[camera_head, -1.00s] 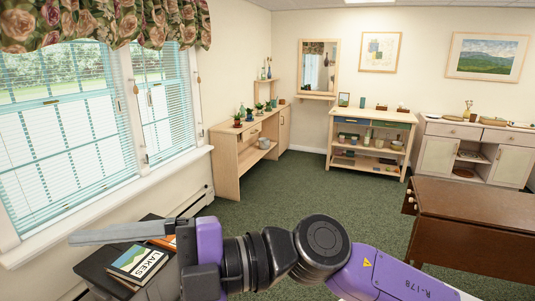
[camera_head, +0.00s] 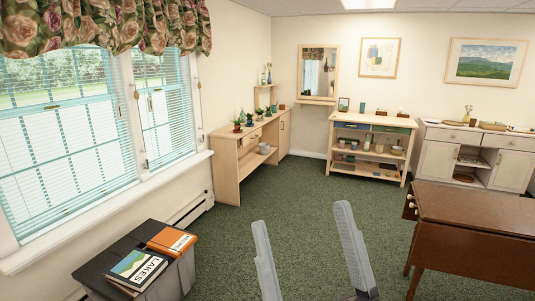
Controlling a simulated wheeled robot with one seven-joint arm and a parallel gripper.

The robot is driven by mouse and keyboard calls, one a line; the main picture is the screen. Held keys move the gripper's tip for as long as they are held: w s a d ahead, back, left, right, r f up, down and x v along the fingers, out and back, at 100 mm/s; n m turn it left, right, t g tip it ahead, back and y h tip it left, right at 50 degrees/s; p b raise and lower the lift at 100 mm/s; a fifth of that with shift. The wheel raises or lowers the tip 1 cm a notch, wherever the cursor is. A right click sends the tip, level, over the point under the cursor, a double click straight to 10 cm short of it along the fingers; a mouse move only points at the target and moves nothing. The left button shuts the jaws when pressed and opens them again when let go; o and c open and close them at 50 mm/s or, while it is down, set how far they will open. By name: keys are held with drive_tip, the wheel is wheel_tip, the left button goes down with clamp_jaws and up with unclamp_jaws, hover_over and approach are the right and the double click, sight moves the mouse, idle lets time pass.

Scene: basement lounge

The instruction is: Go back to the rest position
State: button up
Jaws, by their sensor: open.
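My gripper (camera_head: 308,238) shows at the bottom middle of the head view. Its two grey fingers point up and away, spread apart with green carpet showing between them. It is open and holds nothing. The rest of my arm is below the picture edge and hidden.
A dark side table (camera_head: 105,255) at lower left bears a LAKES book (camera_head: 138,268) and an orange book (camera_head: 171,241). A brown wooden table (camera_head: 478,215) stands at right. Shelves and cabinets line the far walls. Green carpet (camera_head: 285,195) is clear in the middle.

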drive_tip(key=s+d+f+m+g+h, duration=0.1)
drive_tip(key=s+d+f+m+h, duration=0.1)
drive_tip(key=d+f+h, duration=0.3)
drive_tip(key=s+d+f+m+g+h, duration=0.2)
drive_tip(key=f+m, duration=0.1)
drive_tip(key=f, duration=0.4)
drive_tip(key=s+d+f+m+g+h, duration=0.1)
drive_tip(key=s+d+f+m+h, duration=0.1)
drive_tip(key=s+d+f+h, duration=0.3)
drive_tip(key=s+d+f+g, duration=0.2)
drive_tip(key=s+f+g, duration=0.2)
drive_tip(key=s+f, duration=0.4)
drive_tip(key=s+d+f+n+g+y, duration=0.1)
drive_tip(key=s+f+g, duration=0.3)
drive_tip(key=s+f, duration=0.3)
drive_tip(key=shift+s+d+f+n, duration=0.3)
drive_tip(key=shift+s+d+f, duration=0.05)
drive_tip(key=shift+s, duration=0.75)
